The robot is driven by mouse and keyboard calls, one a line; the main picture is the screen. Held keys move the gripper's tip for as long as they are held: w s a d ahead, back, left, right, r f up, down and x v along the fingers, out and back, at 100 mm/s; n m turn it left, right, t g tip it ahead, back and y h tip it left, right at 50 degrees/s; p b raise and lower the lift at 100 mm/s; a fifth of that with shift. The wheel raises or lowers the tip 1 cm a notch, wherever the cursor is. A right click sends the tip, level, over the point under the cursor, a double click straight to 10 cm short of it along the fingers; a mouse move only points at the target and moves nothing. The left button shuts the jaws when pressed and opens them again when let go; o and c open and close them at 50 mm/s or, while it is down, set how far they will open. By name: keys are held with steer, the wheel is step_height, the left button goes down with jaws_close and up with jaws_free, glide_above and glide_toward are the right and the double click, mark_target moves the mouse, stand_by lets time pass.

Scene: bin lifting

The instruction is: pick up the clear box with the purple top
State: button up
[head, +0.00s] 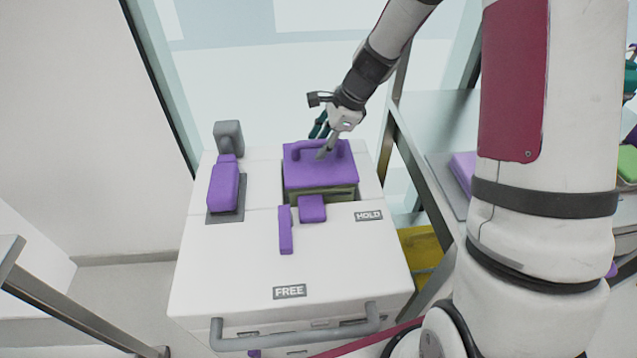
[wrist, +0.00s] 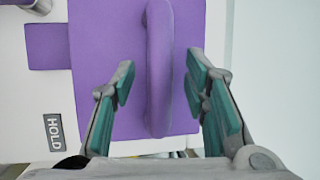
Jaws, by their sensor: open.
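The clear box with the purple top (head: 337,174) sits in a recess of the white cart's top. Its sides look clear with a yellowish tint in the head view. A purple bar handle (wrist: 160,70) stands up from the purple lid (wrist: 187,20). My gripper (head: 322,142) is at the lid's handle in the head view. In the wrist view my gripper (wrist: 158,88) is open, with one teal-padded finger on each side of the handle. Gaps show between the handle and both fingers. I cannot tell how far down the fingers reach.
The white cart (head: 240,265) has FREE and HOLD labels, a purple lever (head: 286,230), a purple block (head: 312,208) and a purple piece on a grey base (head: 224,187). A grey handle (head: 295,333) runs along its front. A metal table (head: 437,120) stands to the right.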

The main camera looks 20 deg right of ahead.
steer(key=shift+w+a+f, duration=0.1)
steer(key=shift+a+f, duration=0.05)
steer(key=shift+f, duration=0.2)
steer(key=shift+c, duration=0.2)
jaws_close()
steer(key=shift+r, duration=0.25)
